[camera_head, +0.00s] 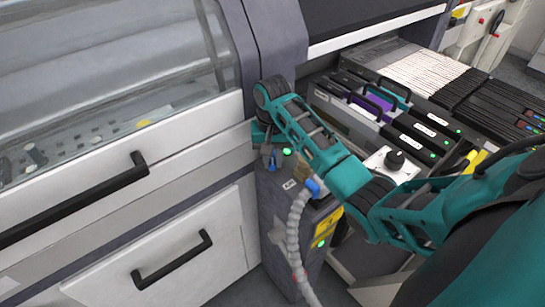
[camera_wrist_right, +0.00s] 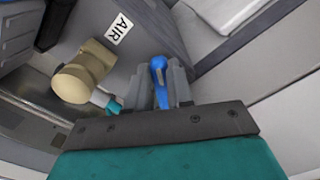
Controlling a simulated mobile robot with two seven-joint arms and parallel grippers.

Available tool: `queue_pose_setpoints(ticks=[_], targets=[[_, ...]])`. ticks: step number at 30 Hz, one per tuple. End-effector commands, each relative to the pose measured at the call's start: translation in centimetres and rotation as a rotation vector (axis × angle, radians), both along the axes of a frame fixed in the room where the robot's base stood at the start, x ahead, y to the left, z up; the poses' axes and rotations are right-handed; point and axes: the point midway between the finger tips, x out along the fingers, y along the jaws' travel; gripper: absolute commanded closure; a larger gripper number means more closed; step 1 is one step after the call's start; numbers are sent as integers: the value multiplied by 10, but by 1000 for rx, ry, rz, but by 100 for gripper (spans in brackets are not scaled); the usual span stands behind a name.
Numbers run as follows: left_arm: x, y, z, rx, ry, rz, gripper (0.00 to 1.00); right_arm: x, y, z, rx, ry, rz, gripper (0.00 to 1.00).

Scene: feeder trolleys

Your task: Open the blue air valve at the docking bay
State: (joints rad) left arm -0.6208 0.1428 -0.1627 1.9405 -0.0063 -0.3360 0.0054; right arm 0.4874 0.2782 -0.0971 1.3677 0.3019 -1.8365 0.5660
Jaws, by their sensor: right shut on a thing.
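The blue air valve handle (camera_head: 272,159) shows on the upper front of the grey docking bay post (camera_head: 280,215). In the right wrist view the blue handle (camera_wrist_right: 158,72) lies between the grey fingers of my right gripper (camera_wrist_right: 161,90), which is shut on it. In the head view my right gripper (camera_head: 264,142) is at the handle, partly hidden by its own arm. My left gripper is not in view.
A ribbed grey hose (camera_head: 295,232) with a blue connector (camera_head: 314,188) hangs in front of the post. White drawers with black handles (camera_head: 174,259) stand left; a feeder trolley (camera_head: 365,112) with several feeders stands right.

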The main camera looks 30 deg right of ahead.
Motion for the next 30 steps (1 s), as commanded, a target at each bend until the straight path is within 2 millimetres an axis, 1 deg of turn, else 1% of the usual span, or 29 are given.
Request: queue_pose_setpoints(ticks=[8,14,30], targets=[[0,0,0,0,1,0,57,0,0,1,-1,-1,7,100],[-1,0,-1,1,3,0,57,-1,-2,1,-2,-1,68,100],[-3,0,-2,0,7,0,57,-3,-11,1,-2,-2,448,100]])
